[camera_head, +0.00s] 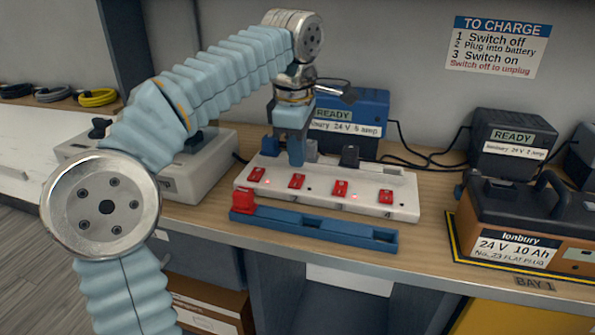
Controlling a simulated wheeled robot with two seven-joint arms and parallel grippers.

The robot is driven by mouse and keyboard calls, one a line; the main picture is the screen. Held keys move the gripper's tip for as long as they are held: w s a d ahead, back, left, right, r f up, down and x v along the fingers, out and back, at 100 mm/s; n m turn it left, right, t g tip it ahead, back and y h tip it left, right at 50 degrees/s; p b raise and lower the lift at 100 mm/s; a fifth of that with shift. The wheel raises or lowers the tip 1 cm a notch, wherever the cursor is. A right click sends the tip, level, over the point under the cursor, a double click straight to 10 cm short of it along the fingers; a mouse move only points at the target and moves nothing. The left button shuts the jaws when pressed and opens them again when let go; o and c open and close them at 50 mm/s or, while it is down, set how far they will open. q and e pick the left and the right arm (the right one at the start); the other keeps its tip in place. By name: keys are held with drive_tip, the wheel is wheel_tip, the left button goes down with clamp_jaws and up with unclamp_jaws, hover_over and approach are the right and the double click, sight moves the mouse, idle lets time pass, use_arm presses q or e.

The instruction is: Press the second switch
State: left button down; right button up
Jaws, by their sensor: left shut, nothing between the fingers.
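A white power strip (405,192) lies on the wooden bench with several red switches in a row along its front. The second switch from the left (296,181) is red. My left gripper (296,161) is shut and empty, pointing down over the strip, its tip just above and behind this second switch in the picture. I cannot tell whether the tip touches the strip. The first switch (256,174) is to its left, the third switch (340,188) to its right. My right gripper is not in view.
A blue tray (320,229) with a red block (243,200) at its left end lies in front of the strip. A dark plug (349,156) sits at the strip's back. Chargers (510,140) stand behind; an orange-brown battery (520,222) is at right.

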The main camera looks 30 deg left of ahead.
sight(296, 181)
use_arm(q)
wheel_tip(296, 181, down, 3)
drive_tip(key=shift+w+a+r, duration=0.1)
drive_tip(key=shift+w+r, duration=0.05)
idle(0.3)
drive_tip(key=shift+f, duration=0.3)
drive_tip(key=shift+s+d+b, duration=0.2)
drive_tip(key=shift+s+b, duration=0.1)
drive_tip(key=shift+s, duration=0.4)
drive_tip(key=shift+r, duration=0.1)
